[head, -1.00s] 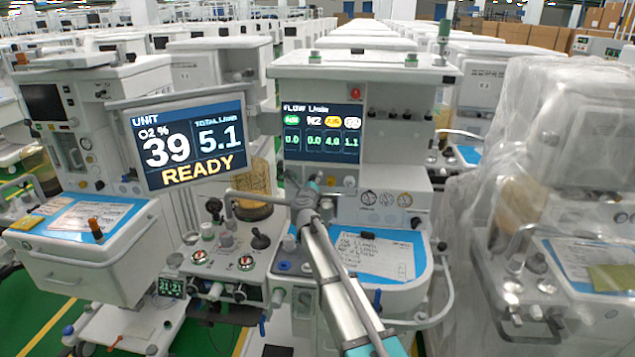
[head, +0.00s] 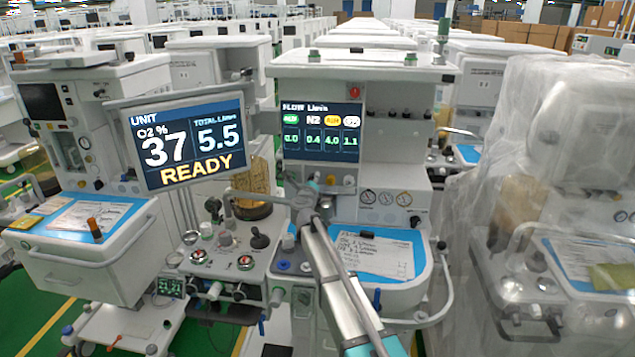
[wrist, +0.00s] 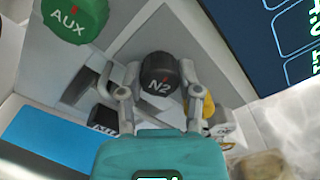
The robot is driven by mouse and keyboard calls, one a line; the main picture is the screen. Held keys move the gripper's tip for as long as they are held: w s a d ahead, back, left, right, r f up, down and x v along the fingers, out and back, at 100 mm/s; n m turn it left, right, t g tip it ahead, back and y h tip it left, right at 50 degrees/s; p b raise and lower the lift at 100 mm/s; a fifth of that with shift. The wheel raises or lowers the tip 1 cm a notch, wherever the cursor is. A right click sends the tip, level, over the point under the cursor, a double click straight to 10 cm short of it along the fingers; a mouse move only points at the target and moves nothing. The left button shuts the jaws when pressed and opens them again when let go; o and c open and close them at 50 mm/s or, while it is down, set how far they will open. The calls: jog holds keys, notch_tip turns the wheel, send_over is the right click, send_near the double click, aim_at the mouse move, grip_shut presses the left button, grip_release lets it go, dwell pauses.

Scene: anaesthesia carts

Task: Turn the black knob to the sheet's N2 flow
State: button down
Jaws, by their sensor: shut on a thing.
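The black knob (wrist: 159,76), marked N2, sits between the two fingers of my gripper (wrist: 158,92) in the wrist view. My gripper is shut on it. In the head view my gripper (head: 308,190) is below the flow screen (head: 320,130), and the knob cannot be made out there. The flow screen reads 0.4 under N2, with 4.0 and 1.1 to its right. The sheet (head: 373,256) lies on the blue-topped shelf to the right of my arm; its writing is too small to read.
A yellow knob (wrist: 208,105) is just beyond the right finger. The unit screen (head: 188,145) reads 37, 5.5 and READY. A plastic-wrapped cart (head: 560,120) stands at the right.

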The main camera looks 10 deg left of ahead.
jog(key=n, duration=0.5)
jog(key=shift+a, duration=0.25)
jog(key=n, duration=0.6)
jog(key=shift+s, duration=0.1)
jog(key=shift+c, duration=1.5)
grip_release()
jog(key=shift+s+d, duration=0.1)
jog(key=shift+s, duration=0.05)
jog(key=s, duration=1.1)
jog(key=shift+s+a, duration=0.25)
jog(key=shift+s, duration=0.15)
